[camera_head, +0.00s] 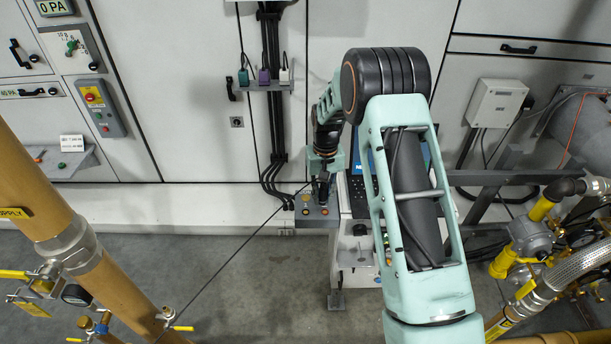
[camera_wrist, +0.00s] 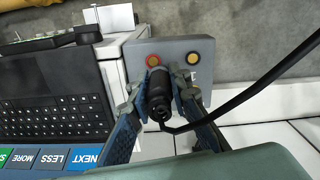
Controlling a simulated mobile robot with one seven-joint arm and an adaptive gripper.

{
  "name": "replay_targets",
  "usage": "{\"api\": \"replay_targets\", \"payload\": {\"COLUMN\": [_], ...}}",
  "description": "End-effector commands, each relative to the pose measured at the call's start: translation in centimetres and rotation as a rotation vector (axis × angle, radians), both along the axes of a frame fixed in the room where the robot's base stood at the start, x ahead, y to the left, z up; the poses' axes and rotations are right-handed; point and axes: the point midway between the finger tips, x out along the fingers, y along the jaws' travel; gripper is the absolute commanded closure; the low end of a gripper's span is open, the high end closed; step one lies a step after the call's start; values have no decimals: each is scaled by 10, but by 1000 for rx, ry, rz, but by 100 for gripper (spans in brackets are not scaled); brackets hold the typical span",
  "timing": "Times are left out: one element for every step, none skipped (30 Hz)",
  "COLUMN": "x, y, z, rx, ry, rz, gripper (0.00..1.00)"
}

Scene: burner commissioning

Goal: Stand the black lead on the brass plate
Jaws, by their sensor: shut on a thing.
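My gripper (camera_head: 319,192) is shut on the black lead. In the wrist view the lead's black cylindrical body (camera_wrist: 160,100) sits between the blue finger pads of my gripper (camera_wrist: 160,84), and its cable bends away to the upper right. Beyond the fingers is a grey block (camera_wrist: 172,47) with two brass-coloured round plates: one ringed red (camera_wrist: 152,60), one ringed dark (camera_wrist: 193,58). The lead's far end overlaps the near side of the red-ringed one in the picture; I cannot tell whether it touches. The grey block (camera_head: 316,224) also shows below my gripper in the head view.
A keyboard instrument (camera_wrist: 52,105) stands close left of the block in the wrist view. A wall bracket (camera_head: 262,88) holds small green, purple and white items. Brown pipes (camera_head: 35,190) stand left; yellow-fitted pipework (camera_head: 530,240) is at right. The floor (camera_head: 255,275) is mostly clear, crossed by a thin cable.

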Motion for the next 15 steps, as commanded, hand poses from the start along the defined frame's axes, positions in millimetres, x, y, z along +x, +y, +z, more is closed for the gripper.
{"api": "replay_targets", "payload": {"x": [13,18,25,30,35,39,43,46,49,50,52,54,55,55,56], "y": [10,14,20,24,28,33,36,39,42,44,46,48,49,50,51], "z": [3,6,9,12,14,17,20,22,24,25,27,28,29,30,31], "rx": [1,1,1,1,1,1,1,1,1,0,0,0,0,0,0], "ry": [-4,-4,-3,-3,-4,-3,-3,-3,-3,-1,-2,-1,-1,-2,-1], "rz": [16,24,34,41,47,55,60,64,69,73,76,79,80,82,83], "gripper": [100,100,100,100,100,100,100,100,100,100,100,100,100,100,100]}}
